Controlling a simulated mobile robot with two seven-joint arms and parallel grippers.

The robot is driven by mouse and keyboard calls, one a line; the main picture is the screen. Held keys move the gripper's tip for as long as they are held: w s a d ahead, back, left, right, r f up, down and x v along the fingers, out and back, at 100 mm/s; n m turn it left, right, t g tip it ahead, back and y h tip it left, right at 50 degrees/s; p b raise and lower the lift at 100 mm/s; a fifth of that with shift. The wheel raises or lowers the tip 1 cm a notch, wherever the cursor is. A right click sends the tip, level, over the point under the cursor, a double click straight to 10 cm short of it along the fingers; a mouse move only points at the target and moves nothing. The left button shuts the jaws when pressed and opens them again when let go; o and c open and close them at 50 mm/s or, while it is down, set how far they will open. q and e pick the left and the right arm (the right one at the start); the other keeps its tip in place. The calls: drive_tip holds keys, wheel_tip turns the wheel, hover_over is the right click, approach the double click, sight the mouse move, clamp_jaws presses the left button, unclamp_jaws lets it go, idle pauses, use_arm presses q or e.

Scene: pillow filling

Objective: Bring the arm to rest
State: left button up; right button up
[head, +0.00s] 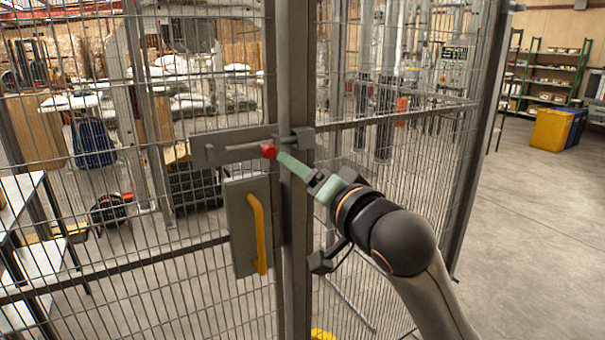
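My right arm comes in from the lower right. Its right gripper (284,160) has pale green fingers that point at the red knob (268,151) of a slide bolt. The fingertips are at or very near the knob; I cannot tell whether they touch or grip it. The bolt's grey plate (215,148) is on the mesh gate, and its bolt reaches toward a block on the post (304,138). My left gripper is not in view.
A yellow handle (257,234) on a grey plate sits below the bolt. Mesh fence panels (130,255) surround the post closely. Behind the mesh are machinery and shelves. Open floor (540,240) lies to the right, with a yellow bin (551,130) farther back.

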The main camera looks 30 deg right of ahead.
idle(0.3)
drive_tip(key=s+a+f+n+g+y, duration=0.1)
drive_tip(key=a+f+n+g, duration=0.15)
drive_tip(key=f, duration=1.35)
drive_tip(key=a+f+n+g, duration=0.1)
drive_tip(key=f+n+g, duration=0.2)
drive_tip(key=f, duration=1.2)
drive_tip(key=s+a+f+n+g, duration=0.1)
drive_tip(key=s+a+f+n, duration=0.1)
drive_tip(key=s+f, duration=0.8)
drive_tip(key=s+a+f+n+g, duration=0.2)
drive_tip(key=s+f+n, duration=0.1)
drive_tip(key=s+f, duration=0.8)
drive_tip(key=shift+a+f+y, duration=0.3)
drive_tip(key=shift+f+y, duration=0.1)
drive_tip(key=shift+f, duration=0.45)
